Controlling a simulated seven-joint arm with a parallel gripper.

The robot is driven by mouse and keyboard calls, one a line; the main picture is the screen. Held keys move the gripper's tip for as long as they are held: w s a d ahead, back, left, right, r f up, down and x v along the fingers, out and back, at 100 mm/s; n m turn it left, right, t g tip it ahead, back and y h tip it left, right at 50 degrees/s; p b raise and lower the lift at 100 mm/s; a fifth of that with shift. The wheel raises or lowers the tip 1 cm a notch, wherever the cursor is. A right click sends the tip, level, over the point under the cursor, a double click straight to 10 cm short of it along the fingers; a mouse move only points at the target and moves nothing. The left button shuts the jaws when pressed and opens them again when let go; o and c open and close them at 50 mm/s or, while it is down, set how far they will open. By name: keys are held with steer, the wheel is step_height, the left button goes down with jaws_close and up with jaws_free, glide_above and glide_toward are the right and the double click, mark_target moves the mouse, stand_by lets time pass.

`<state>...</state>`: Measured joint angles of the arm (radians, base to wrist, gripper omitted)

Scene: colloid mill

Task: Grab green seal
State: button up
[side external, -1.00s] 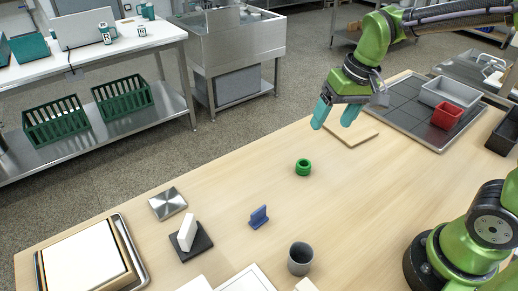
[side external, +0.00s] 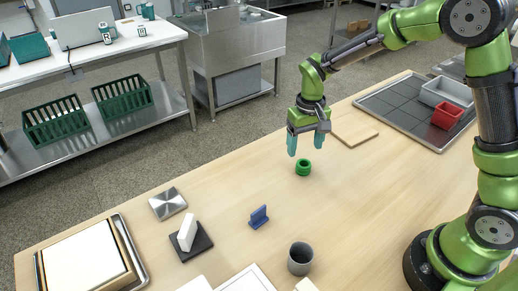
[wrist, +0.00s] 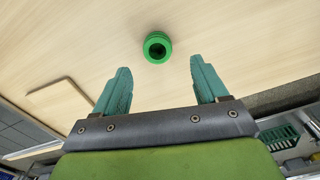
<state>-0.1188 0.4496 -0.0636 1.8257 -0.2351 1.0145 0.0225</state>
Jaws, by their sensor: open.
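The green seal (side external: 303,168) is a small ring with a hole, lying on the wooden table. In the wrist view the green seal (wrist: 157,47) sits ahead of the fingertips, between their lines and a little left of centre. My gripper (side external: 306,144) hangs above the table with its teal fingers pointing down, just above and slightly behind the seal. In the wrist view my gripper (wrist: 160,65) is open and empty, its fingers spread wide. I see no contact with the seal.
A thin wooden board (side external: 354,131) lies right of the gripper. A dark tray (side external: 390,122) with a grey bin (side external: 446,92) and a red bin (side external: 447,116) is at the right. A blue part (side external: 259,216) and a grey cup (side external: 300,258) stand nearer the camera. The table around the seal is clear.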

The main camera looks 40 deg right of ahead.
mark_target(303, 163)
steer(key=shift+d+f, duration=0.2)
steer(key=shift+f, duration=3.2)
steer(key=c, duration=1.1)
